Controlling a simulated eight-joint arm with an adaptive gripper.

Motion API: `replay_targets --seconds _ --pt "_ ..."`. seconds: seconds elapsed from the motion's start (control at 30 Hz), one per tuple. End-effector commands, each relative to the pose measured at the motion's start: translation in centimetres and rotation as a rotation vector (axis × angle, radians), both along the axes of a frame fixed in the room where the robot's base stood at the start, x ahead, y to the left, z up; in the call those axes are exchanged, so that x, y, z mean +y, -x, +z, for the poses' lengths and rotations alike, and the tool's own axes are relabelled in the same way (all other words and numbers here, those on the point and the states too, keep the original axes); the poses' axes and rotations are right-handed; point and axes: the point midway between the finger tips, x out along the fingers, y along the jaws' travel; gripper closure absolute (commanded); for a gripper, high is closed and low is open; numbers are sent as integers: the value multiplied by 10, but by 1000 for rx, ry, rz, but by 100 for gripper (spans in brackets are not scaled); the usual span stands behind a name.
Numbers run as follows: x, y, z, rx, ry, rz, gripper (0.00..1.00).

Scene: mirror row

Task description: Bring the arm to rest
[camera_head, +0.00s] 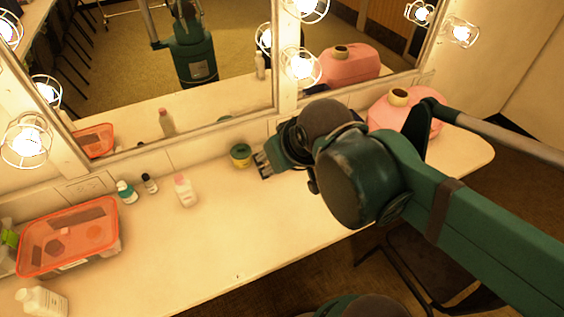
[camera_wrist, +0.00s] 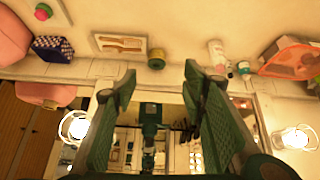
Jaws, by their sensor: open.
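My arm (camera_head: 440,200) reaches in from the right of the head view, over the counter. My gripper (camera_head: 262,163) is at its end, close to the right of a small yellow-and-green tub (camera_head: 241,155) in that view; I cannot tell the exact gap. In the wrist view my gripper (camera_wrist: 160,76) has its two green fingers spread wide, with nothing held between them. The tub (camera_wrist: 156,58) shows beyond the fingertips, and the mirror (camera_wrist: 175,135) shows behind and between the fingers.
A pink container (camera_head: 385,120) stands behind my arm. Left on the counter (camera_head: 250,220) are a white bottle (camera_head: 185,191), small bottles (camera_head: 127,192) and an orange-lidded box (camera_head: 70,236). The wrist view shows a checkered box (camera_wrist: 52,48) and pale tray (camera_wrist: 97,43). The counter's front middle is clear.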

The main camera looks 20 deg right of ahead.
Motion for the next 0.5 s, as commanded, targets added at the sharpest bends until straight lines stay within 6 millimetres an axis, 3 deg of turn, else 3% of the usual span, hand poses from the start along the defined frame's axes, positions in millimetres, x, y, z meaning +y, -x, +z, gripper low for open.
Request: replay_targets --seconds 0.5 --pt "-10 10 -5 -13 -32 -68 58"
